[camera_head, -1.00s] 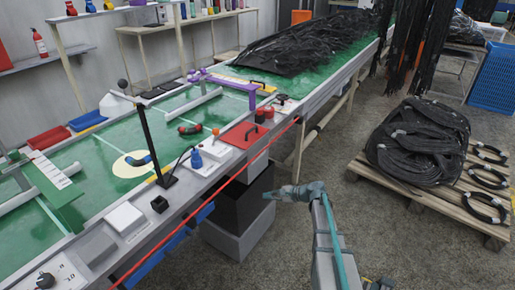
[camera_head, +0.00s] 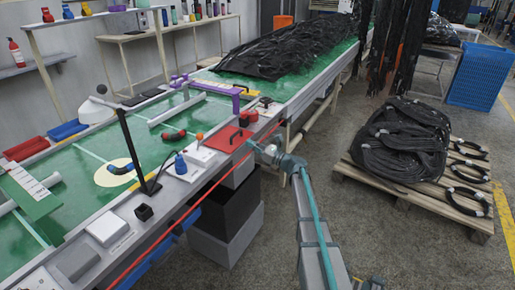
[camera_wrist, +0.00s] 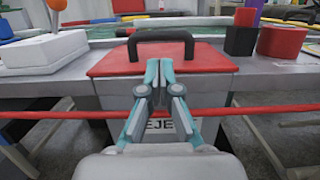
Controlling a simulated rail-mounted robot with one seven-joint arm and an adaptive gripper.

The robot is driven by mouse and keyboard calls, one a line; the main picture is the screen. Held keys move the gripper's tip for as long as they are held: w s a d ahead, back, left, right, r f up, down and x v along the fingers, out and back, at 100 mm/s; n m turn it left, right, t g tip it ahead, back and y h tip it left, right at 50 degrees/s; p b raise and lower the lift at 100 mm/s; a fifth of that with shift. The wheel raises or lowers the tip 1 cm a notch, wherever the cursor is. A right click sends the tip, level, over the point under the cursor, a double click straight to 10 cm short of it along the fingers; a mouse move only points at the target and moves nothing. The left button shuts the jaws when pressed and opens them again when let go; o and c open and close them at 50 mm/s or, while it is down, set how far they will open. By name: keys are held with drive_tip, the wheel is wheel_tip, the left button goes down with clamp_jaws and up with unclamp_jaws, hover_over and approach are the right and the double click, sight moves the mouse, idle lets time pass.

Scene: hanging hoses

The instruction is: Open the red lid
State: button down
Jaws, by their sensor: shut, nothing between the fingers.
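The red lid (camera_head: 228,139) lies flat and closed on a light box at the near edge of the green worktable. In the wrist view the lid (camera_wrist: 100,64) carries a black arched handle (camera_wrist: 161,35) on top. The box front (camera_wrist: 110,104) below it shows partly hidden lettering. My gripper (camera_wrist: 160,66) is shut and empty, its teal fingertips together in front of the lid's near edge and below the handle. In the head view my gripper (camera_head: 252,146) is just right of the lid. Whether the fingertips touch the lid cannot be told.
A red cord (camera_wrist: 250,110) runs along the table's front, crossing close to my gripper. A white box with an orange knob (camera_wrist: 57,5) stands left of the lid; black and red blocks (camera_wrist: 278,41) stand right. A pallet of black hoses (camera_head: 405,138) lies on the floor at right.

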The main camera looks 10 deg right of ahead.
sight(242, 142)
drive_tip(key=shift+x, duration=2.4)
drive_tip(key=shift+r, duration=0.15)
